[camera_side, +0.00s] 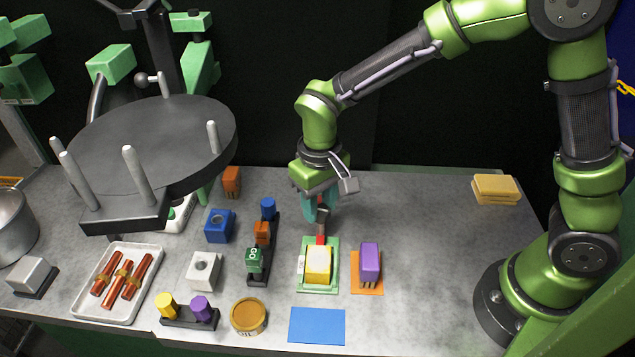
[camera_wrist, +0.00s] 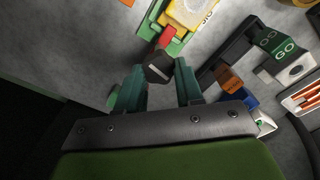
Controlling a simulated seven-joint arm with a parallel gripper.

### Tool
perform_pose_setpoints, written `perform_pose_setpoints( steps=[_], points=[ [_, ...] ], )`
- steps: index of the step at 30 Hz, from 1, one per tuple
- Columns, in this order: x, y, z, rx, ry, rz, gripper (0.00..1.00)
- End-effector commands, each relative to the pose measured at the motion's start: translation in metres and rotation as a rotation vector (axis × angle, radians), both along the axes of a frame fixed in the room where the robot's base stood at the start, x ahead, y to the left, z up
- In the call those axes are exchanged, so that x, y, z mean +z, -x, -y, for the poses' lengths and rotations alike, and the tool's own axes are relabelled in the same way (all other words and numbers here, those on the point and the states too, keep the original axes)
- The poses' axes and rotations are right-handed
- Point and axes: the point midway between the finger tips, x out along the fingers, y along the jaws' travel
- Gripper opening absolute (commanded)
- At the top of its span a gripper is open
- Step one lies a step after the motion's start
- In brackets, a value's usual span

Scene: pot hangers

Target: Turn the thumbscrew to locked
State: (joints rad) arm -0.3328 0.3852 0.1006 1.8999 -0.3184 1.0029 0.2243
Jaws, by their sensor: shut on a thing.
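The thumbscrew (camera_wrist: 158,69) is a dark, many-sided knob with a short pale line on its face, seen between my fingertips in the wrist view. The line runs roughly across, from one finger towards the other. A red piece (camera_wrist: 167,38) shows just beyond the knob, against a green plate with a yellow and white block (camera_side: 319,264). My gripper (camera_side: 320,212) points down behind this block, its teal fingers (camera_wrist: 159,76) shut on the knob from both sides. In the side view the dark knob (camera_side: 322,222) is partly hidden by the fingers. I see no readable locked label.
A purple block (camera_side: 370,260) on an orange plate stands close to the right. A dark rack (camera_side: 258,276) with blue, orange and green blocks stands to the left. A round dark stand (camera_side: 155,145) with upright pegs rises at the left. The table's right half is mostly clear.

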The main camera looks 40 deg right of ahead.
Motion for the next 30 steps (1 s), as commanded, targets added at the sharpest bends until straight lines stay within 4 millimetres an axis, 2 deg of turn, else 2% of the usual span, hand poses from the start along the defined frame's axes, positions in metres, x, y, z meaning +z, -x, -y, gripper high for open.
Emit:
perform_pose_setpoints(
  steps=[5,6,11,22,26,30],
  points=[
    [0.001,0.000,0.000,-0.005,-0.001,0.000,0.06],
    [0.001,0.000,0.000,-0.005,-0.001,0.000,0.38],
    [0.000,0.000,0.000,-0.003,-0.001,0.000,0.62],
    [0.006,-0.001,0.000,-0.001,-0.001,0.001,0.62],
    [0.024,-0.001,0.000,-0.002,-0.003,0.004,0.62],
    [0.057,-0.001,0.000,-0.002,-0.004,0.007,0.62]
  ],
)
